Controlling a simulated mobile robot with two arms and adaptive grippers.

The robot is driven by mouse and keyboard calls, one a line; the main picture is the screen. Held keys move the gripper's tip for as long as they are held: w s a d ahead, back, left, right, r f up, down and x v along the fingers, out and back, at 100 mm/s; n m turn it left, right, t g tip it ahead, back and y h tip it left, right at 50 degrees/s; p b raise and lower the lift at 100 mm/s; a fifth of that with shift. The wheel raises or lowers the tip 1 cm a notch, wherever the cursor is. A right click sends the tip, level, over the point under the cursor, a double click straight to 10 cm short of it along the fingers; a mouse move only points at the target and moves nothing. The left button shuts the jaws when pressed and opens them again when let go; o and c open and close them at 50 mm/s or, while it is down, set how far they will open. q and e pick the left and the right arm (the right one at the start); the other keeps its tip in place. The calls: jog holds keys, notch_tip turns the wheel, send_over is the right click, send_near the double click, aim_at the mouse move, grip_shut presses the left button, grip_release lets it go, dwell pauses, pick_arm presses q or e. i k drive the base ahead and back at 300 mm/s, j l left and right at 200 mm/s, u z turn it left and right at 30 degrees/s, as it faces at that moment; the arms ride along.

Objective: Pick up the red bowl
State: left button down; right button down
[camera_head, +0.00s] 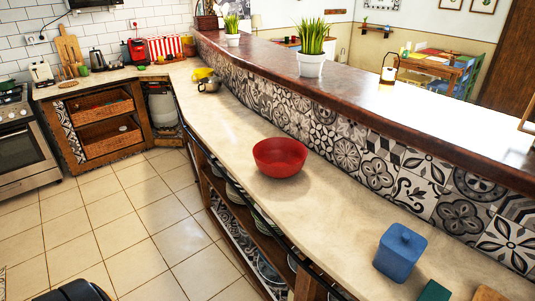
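The red bowl (280,158) stands upright on the pale countertop (340,205), near the middle of the view. It sits close to the tiled backsplash, and its inside looks empty. Neither my left nor my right gripper shows in the head view. A dark rounded shape at the bottom left edge looks like part of my own body.
A blue lidded canister (400,253) stands to the right on the same counter. A metal teapot (209,85) and a yellow item (203,74) sit farther back. Open shelves with dishes lie below the counter. Tiled floor (140,225) is clear at left.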

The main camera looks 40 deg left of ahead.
aim_at(276, 158)
jog(key=u, duration=1.05)
